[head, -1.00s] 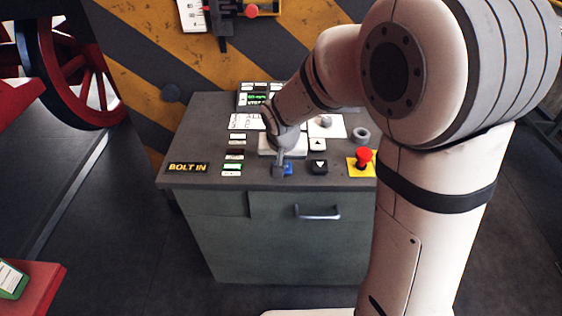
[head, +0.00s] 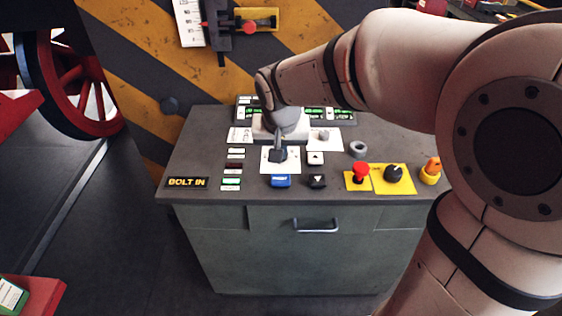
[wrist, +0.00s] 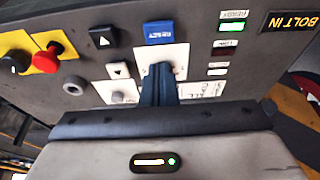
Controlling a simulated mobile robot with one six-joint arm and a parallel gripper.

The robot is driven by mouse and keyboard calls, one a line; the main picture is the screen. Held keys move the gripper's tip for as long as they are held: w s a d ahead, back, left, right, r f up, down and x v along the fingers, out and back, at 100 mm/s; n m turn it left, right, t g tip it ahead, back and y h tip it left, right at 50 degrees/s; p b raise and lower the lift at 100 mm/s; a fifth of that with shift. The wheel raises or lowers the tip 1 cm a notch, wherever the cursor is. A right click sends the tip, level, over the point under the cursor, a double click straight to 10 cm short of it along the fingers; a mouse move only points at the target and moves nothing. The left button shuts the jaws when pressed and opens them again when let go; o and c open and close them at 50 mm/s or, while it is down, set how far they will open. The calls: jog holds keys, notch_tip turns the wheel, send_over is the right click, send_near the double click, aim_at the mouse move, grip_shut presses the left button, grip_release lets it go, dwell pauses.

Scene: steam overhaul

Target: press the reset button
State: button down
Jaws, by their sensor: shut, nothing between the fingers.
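The reset button (head: 281,181) is a blue block near the front edge of the grey console. It also shows in the wrist view (wrist: 165,32), with its white lettering upside down. My gripper (head: 278,156) is shut and empty, pointing down at the white plate just behind the button. In the wrist view its dark fingers (wrist: 158,72) lie over that plate, apart from the button. The fingers hide part of the plate, and I cannot tell whether they touch it.
A black arrow button (head: 317,181) sits right of the blue one. Further right are a red mushroom button (head: 361,173), a black knob (head: 393,173) and an orange knob (head: 431,170). Indicator lamps (head: 231,182) and a BOLT IN sign (head: 187,183) are left. A grey ring (head: 358,148) stands behind.

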jog(key=shift+v, duration=1.15)
jog(key=s+d+f, duration=0.2)
jog(key=s+d, duration=1.1)
jog(key=s, duration=0.2)
jog(key=shift+s+d+g, duration=0.3)
jog(key=shift+s+d, duration=0.05)
